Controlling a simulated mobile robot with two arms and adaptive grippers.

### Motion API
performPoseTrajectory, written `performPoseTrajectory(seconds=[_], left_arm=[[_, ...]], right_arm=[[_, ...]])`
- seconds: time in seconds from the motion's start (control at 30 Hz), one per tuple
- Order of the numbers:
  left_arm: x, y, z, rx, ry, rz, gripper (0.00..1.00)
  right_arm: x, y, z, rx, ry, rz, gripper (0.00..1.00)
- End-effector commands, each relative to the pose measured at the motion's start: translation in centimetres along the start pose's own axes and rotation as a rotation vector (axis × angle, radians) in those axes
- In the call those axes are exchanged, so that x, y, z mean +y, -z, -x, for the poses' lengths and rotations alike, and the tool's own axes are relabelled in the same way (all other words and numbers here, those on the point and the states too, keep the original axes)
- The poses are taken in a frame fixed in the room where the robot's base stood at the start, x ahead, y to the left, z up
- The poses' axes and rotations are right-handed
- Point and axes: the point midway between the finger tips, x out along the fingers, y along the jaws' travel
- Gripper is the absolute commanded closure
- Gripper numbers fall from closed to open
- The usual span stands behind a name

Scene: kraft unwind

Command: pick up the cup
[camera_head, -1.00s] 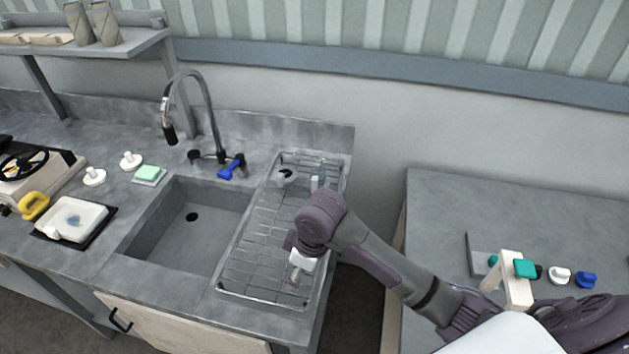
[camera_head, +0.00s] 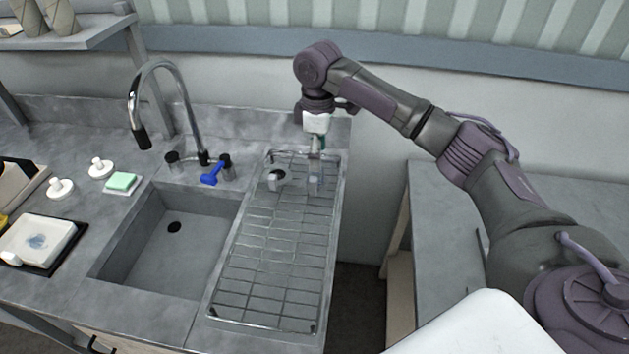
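A small white, rounded object with a dark opening (camera_head: 277,178), possibly a cup, lies in the far-left part of the wire drying rack (camera_head: 270,268). A pale, see-through, glass-like item (camera_head: 316,184) stands to its right near the rack's far right corner. My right gripper (camera_head: 315,152) points down just above and behind this glass-like item. Its fingers are small and partly blend with the background, so I cannot tell whether they are open or touching it. My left gripper is not in view.
The sink (camera_head: 172,240) is empty, left of the rack. The wall is close behind the rack, whose near half is clear.

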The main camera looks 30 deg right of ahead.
Motion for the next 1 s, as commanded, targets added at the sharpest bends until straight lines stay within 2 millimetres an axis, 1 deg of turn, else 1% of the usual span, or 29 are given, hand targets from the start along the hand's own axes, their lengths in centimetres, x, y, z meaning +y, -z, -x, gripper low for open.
performPoseTrajectory(seconds=[0.03,0.1,0.27,0.37,0.4,0.47,0.5,0.6,0.73,0.9,0.97,1.0], left_arm=[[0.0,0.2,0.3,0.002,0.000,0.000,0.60],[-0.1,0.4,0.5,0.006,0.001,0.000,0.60],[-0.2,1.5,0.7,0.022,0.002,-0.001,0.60],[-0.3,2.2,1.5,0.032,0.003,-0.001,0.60],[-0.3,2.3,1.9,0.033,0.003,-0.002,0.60],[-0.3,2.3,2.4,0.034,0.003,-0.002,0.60],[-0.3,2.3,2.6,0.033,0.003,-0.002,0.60],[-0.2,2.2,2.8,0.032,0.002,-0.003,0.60],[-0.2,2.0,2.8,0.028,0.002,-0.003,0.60],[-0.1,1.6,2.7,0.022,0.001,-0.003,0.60],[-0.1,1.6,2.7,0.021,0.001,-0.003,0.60],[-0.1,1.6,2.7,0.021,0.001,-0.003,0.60]], right_arm=[[0.0,0.0,-0.7,-0.003,0.002,-0.001,0.34],[0.0,0.0,-1.5,0.000,0.001,-0.001,0.34],[-0.1,0.1,-2.5,0.000,0.000,0.000,0.34],[-0.3,0.4,-3.5,-0.001,0.001,0.000,0.34],[-0.5,0.5,-4.0,-0.003,0.002,0.000,0.34],[-0.6,0.8,-4.9,-0.002,0.001,-0.001,0.34],[-0.7,0.8,-5.6,-0.003,0.001,-0.002,0.34],[-0.7,0.8,-6.9,-0.001,0.001,-0.001,0.34],[-0.6,0.9,-7.5,0.001,-0.002,0.000,0.34],[-0.6,0.9,-7.6,0.001,-0.002,0.000,0.34],[-0.6,0.9,-7.6,0.001,-0.002,0.000,0.44],[-0.6,0.9,-7.6,0.001,-0.002,0.000,0.51]])
